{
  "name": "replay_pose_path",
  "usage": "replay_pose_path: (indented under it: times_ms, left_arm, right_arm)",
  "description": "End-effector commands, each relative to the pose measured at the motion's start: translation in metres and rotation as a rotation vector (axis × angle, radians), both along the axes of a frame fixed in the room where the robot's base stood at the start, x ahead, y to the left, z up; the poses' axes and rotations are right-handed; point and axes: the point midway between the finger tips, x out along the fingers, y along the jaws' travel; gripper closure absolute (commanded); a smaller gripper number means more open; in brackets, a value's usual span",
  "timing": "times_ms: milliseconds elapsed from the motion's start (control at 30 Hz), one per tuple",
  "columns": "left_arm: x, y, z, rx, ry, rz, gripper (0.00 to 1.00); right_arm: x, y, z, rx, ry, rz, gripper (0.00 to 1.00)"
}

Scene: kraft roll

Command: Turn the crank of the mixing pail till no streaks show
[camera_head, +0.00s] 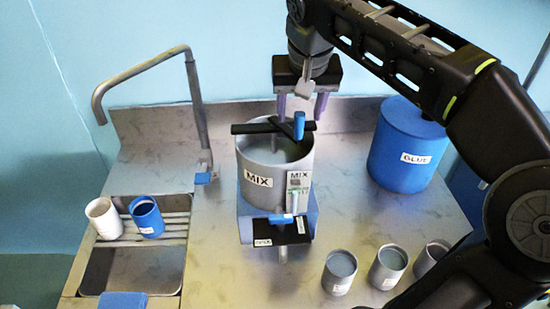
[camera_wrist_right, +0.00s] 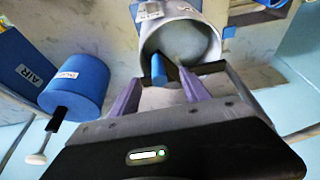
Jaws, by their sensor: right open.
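The grey mixing pail (camera_head: 250,165), labelled MIX, stands upright in a blue stand on the metal worktop. A black crank bar (camera_head: 258,127) lies across its top with an upright blue crank handle (camera_head: 299,124). Grey contents show inside; I cannot make out streaks. My right gripper (camera_head: 301,112) is open above the pail's back edge, its purple fingers pointing down near the handle. In the right wrist view the blue handle (camera_wrist_right: 158,69) appears between and beyond the fingertips, with no clear contact, and the pail (camera_wrist_right: 182,22) lies ahead. My left gripper is not in view.
A blue GLUE drum (camera_head: 405,150) stands to the right. Several grey cups, one here (camera_head: 339,272), stand at the front right. A sink with a tall tap (camera_head: 190,90) and two cups, white (camera_head: 104,218) and blue (camera_head: 147,217), is at the left.

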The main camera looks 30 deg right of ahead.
Motion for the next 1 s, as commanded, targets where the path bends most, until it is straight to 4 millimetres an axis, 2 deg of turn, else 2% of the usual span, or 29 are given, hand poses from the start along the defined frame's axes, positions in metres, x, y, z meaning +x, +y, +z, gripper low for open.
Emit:
replay_pose_path:
  times_ms: [33,400,667,1000]
  left_arm:
    - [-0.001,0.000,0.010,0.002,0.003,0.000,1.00]
    - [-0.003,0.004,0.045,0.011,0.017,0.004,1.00]
    - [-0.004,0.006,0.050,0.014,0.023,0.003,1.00]
    - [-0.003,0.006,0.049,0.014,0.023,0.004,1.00]
  right_arm:
    - [0.000,0.000,0.011,0.000,0.000,0.000,0.45]
    - [0.000,0.000,0.052,0.000,0.001,0.000,0.45]
    - [0.000,-0.001,0.066,-0.001,0.002,-0.004,0.45]
    - [0.000,0.000,0.066,0.000,0.001,0.001,0.45]
